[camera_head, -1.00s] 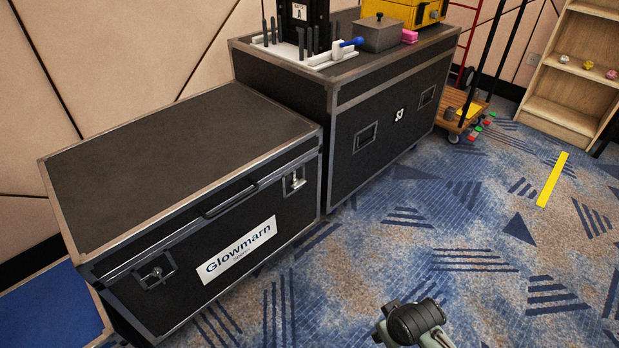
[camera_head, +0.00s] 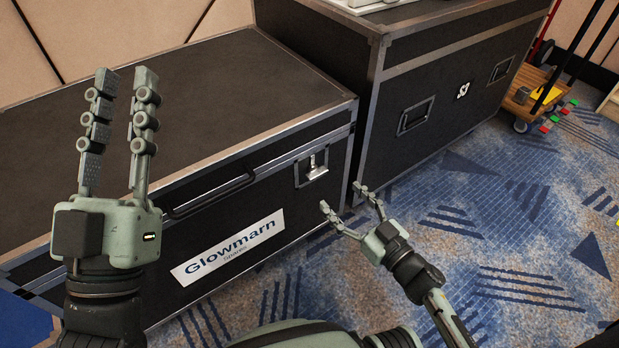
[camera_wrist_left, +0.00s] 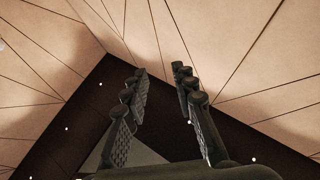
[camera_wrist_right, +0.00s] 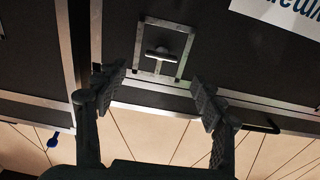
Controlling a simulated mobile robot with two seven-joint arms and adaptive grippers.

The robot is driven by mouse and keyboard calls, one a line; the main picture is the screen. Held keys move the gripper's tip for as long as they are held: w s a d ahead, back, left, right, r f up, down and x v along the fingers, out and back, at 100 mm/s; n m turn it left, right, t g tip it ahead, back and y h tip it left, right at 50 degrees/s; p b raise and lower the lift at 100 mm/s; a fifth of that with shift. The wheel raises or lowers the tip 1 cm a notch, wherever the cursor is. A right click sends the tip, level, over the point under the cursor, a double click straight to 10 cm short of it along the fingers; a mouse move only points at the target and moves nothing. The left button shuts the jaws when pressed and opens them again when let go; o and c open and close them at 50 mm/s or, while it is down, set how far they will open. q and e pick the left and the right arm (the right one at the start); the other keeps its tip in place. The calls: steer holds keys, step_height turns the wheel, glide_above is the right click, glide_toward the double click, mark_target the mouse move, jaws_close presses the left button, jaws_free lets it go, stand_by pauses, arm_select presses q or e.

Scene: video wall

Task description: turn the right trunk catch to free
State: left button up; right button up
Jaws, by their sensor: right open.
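The black trunk (camera_head: 185,115) with metal edges and a "Glowmarn" label stands in front of me. Its right catch (camera_head: 312,168) is a metal knob in a square recess on the upper right of the front face. In the right wrist view the catch (camera_wrist_right: 160,53) shows a T-shaped handle, above and between the fingertips. My right gripper (camera_head: 343,206) is open and empty, in front of the trunk, below and right of the catch, apart from it. My left gripper (camera_head: 128,80) is raised, open and empty, its fingers pointing up. It hides the trunk's left catch.
The trunk's handle (camera_head: 212,193) lies left of the right catch. A wooden cart (camera_head: 537,98) stands at the far right. Carpet (camera_head: 470,230) is clear to the right.

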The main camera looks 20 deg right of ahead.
mark_target(320, 176)
arm_select(q)
steer(key=shift+s+a+r+t+b, duration=0.2)
steer(key=shift+s+r+t+b, duration=0.05)
steer(key=shift+s+r+t, duration=0.25)
steer(key=shift+s+a+r+t+b, duration=0.2)
steer(key=shift+s+r+t, duration=0.15)
steer(key=shift+r+t, duration=0.15)
arm_select(e)
steer(key=x, duration=0.7)
steer(key=shift+w+a, duration=0.25)
steer(key=shift+r, duration=0.1)
steer(key=shift+c, duration=0.6)
steer(key=c, duration=1)
arm_select(q)
steer(key=shift+f, duration=0.1)
arm_select(e)
steer(key=shift+c, duration=0.2)
